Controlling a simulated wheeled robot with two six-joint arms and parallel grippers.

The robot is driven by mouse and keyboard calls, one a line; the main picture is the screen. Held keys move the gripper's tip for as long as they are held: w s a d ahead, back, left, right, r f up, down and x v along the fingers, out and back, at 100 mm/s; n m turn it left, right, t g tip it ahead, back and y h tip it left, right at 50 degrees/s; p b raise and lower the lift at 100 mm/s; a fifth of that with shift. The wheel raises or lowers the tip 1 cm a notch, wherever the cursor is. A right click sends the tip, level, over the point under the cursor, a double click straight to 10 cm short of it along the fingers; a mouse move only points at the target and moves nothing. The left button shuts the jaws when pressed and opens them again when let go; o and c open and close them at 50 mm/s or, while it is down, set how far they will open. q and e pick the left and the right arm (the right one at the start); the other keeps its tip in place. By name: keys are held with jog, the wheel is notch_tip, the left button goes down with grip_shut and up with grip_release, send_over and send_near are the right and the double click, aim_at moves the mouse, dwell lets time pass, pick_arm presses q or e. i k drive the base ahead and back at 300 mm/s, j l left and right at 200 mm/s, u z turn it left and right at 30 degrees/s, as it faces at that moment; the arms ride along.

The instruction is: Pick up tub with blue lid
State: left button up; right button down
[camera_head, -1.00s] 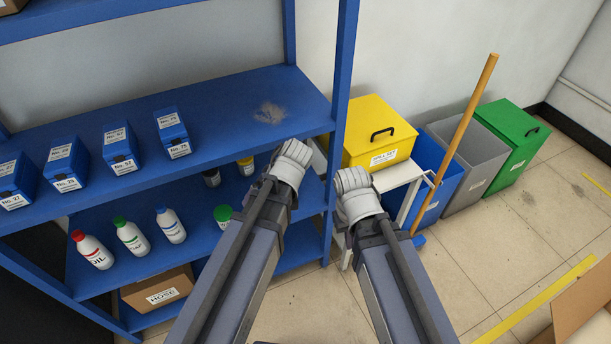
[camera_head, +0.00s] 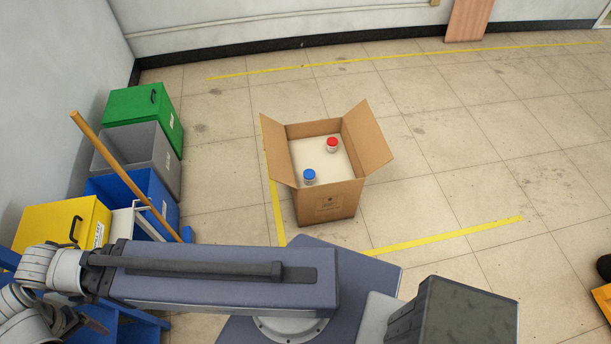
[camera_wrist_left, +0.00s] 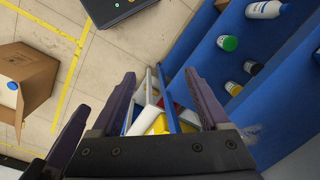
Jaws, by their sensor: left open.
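The tub with the blue lid (camera_head: 309,176) stands upright in an open cardboard box (camera_head: 329,204) on the floor in the head view. Its lid also shows at the left edge of the left wrist view (camera_wrist_left: 12,86), inside the box. A second tub with a red lid (camera_head: 332,145) stands behind it in the same box. My left gripper (camera_wrist_left: 160,78) is open and empty in the left wrist view, well away from the box and facing the shelf and bins. My right gripper is in neither view.
Green (camera_head: 143,107), grey (camera_head: 136,158), blue (camera_head: 150,190) and yellow (camera_head: 62,220) bins line the left wall, with a broom (camera_head: 122,172) leaning there. A blue shelf with bottles (camera_wrist_left: 228,43) is in the left wrist view. Floor right of the box is clear.

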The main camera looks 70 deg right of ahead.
aim_at(308, 174)
jog(key=z, duration=2.45)
